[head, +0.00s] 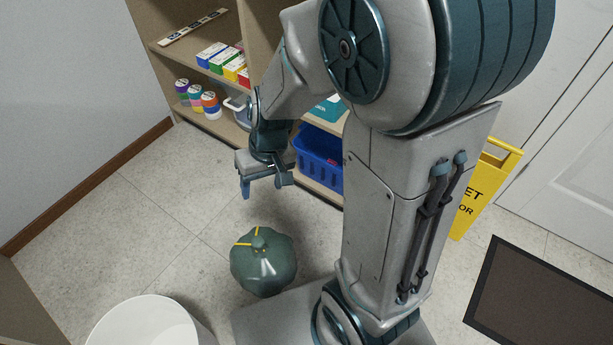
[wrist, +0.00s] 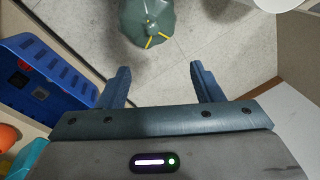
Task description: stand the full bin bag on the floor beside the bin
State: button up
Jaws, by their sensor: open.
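The full bin bag (head: 264,264) is dark green, with a knotted top and yellow ties. It stands upright on the tiled floor beside the white bin (head: 145,325), with a small gap between them. The bag also shows at the top of the wrist view (wrist: 148,20), and a pale rounded edge at the top right there looks like the bin (wrist: 278,4). My gripper (head: 262,192) is above the floor, further back than the bag and apart from it. In the wrist view its two blue fingers (wrist: 158,85) are spread, with nothing between them.
A wooden shelf unit (head: 215,85) with boxes and cans stands at the back. A blue basket (head: 318,150) sits on its bottom shelf, near my gripper. A yellow wet-floor sign (head: 478,190) and a dark mat (head: 550,300) are at right. Floor left of the bag is clear.

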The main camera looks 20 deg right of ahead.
jog(key=s+d+r+m+h, duration=0.1)
jog(key=s+d+r+h, duration=0.1)
jog(key=s+d+r, duration=0.5)
jog(key=shift+s+r+t, duration=0.3)
jog(key=shift+s+r, duration=0.1)
jog(key=shift+r, duration=0.05)
